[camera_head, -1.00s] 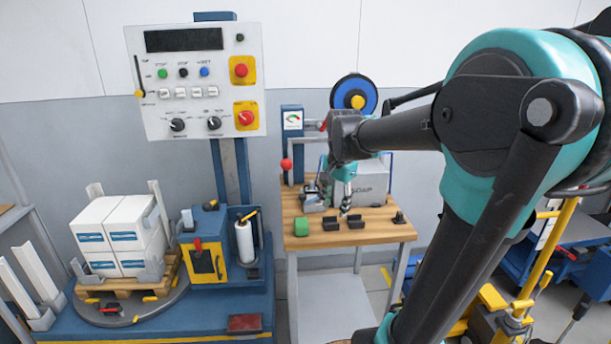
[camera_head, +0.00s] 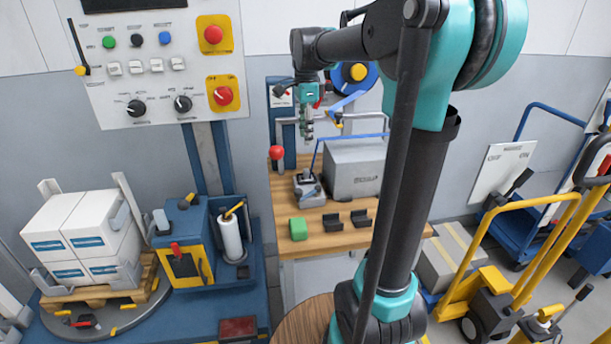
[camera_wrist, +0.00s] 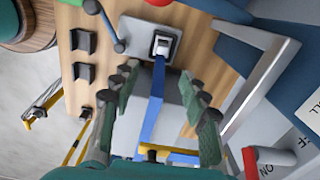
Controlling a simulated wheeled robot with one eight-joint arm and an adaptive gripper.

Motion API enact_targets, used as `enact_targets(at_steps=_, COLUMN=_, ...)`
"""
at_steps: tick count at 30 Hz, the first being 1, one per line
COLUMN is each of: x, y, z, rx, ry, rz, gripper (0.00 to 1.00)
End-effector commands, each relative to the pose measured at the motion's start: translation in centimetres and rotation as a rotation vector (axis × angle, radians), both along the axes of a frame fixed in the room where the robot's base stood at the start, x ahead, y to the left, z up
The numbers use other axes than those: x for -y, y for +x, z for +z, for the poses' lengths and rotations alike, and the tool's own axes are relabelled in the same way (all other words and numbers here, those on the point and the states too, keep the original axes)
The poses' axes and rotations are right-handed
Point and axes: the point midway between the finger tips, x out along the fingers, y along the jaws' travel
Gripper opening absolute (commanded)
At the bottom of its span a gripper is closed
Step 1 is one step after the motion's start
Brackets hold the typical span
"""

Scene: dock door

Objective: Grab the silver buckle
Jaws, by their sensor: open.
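A small silver piece (camera_wrist: 162,45), which looks like the buckle, sits in a dark frame on a grey metal plate (camera_wrist: 138,30) on the wooden bench. A blue strap (camera_wrist: 152,108) runs up to it. In the head view the grey metal device (camera_head: 308,188) stands on the bench left of the grey box, but the buckle is too small to tell apart. My gripper (camera_wrist: 160,80) is open and empty, its fingers either side of the strap in the wrist view. In the head view my gripper (camera_head: 308,138) points down, above and apart from the device.
A grey box (camera_head: 354,170) stands right of the device. A green block (camera_head: 298,229) and black brackets (camera_head: 333,222) lie at the bench front. A red-knobbed lever (camera_head: 277,153) rises at left. A strap reel (camera_head: 357,74) is behind. A yellow cart (camera_head: 490,285) stands at right.

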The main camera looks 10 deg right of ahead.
Motion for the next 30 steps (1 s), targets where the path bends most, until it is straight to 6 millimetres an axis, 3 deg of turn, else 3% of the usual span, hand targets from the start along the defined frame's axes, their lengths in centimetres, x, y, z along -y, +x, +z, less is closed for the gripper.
enact_targets(at_steps=9, x=0.0, y=0.1, z=-5.8, rx=0.0, ry=0.0, rz=0.001, gripper=0.45)
enact_targets(at_steps=17, x=0.0, y=0.1, z=-7.6, rx=0.0, ry=0.0, rz=0.001, gripper=0.45)
enact_targets(at_steps=25, x=0.1, y=0.7, z=-11.2, rx=0.0, ry=0.0, rz=0.002, gripper=0.45)
enact_targets(at_steps=30, x=0.1, y=0.6, z=-12.4, rx=0.0, ry=0.0, rz=0.002, gripper=0.45)
